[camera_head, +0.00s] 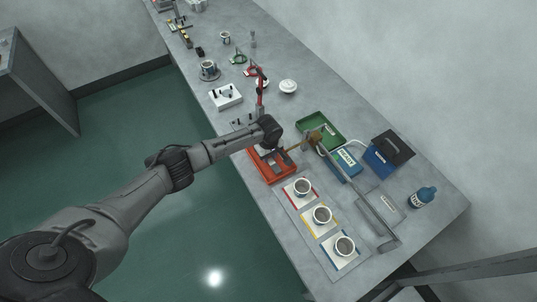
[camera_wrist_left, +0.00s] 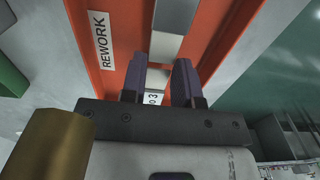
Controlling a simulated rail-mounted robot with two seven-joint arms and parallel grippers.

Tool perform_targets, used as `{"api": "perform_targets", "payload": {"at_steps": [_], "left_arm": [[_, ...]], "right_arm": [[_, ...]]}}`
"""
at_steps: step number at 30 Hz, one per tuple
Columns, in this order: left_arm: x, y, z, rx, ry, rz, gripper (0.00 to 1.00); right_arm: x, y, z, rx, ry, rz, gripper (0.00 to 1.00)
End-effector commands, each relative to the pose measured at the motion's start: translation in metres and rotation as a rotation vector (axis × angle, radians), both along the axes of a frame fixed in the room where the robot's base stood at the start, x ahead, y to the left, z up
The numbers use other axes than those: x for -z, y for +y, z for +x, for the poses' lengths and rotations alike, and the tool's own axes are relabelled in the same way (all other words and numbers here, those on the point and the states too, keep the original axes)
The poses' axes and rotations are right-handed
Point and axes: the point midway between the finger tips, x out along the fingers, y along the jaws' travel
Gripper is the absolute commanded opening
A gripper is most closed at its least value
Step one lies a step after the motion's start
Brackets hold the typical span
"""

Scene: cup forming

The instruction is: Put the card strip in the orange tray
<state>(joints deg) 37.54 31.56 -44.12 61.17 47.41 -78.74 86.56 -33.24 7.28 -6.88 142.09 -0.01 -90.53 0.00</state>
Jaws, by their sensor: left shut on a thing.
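The orange tray (camera_head: 284,176) stands on the bench near the middle of the head view. It fills most of the left wrist view (camera_wrist_left: 95,75), with a white REWORK label on its rim. My left gripper (camera_wrist_left: 161,72) is over the tray and shut on the card strip (camera_wrist_left: 163,45). The strip is grey and white with a small printed label between the fingers, and it runs away from me over the tray. I cannot tell if it touches the tray floor. In the head view my left gripper (camera_head: 264,148) partly hides the tray. My right gripper is not in view.
A brass-coloured cylinder (camera_wrist_left: 48,145) stands close to my left gripper. A green tray (camera_head: 325,122), a blue tray (camera_head: 345,170) and a dark box (camera_head: 392,148) are to the right.

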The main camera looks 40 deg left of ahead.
Motion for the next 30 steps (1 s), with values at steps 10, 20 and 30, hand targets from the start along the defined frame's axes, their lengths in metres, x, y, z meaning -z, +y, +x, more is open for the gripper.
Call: {"api": "perform_targets", "payload": {"at_steps": [10, 20, 30], "left_arm": [[0.005, 0.0, 0.0, 0.0, 0.0, 0.0, 0.06], [0.01, 0.0, 0.0, -0.001, 0.0, 0.0, 0.06], [0.013, 0.0, 0.0, -0.001, 0.0, 0.0, 0.06]], "right_arm": [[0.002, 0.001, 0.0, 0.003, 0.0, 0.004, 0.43], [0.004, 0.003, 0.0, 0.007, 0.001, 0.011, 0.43], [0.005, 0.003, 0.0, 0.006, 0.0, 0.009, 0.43]]}}
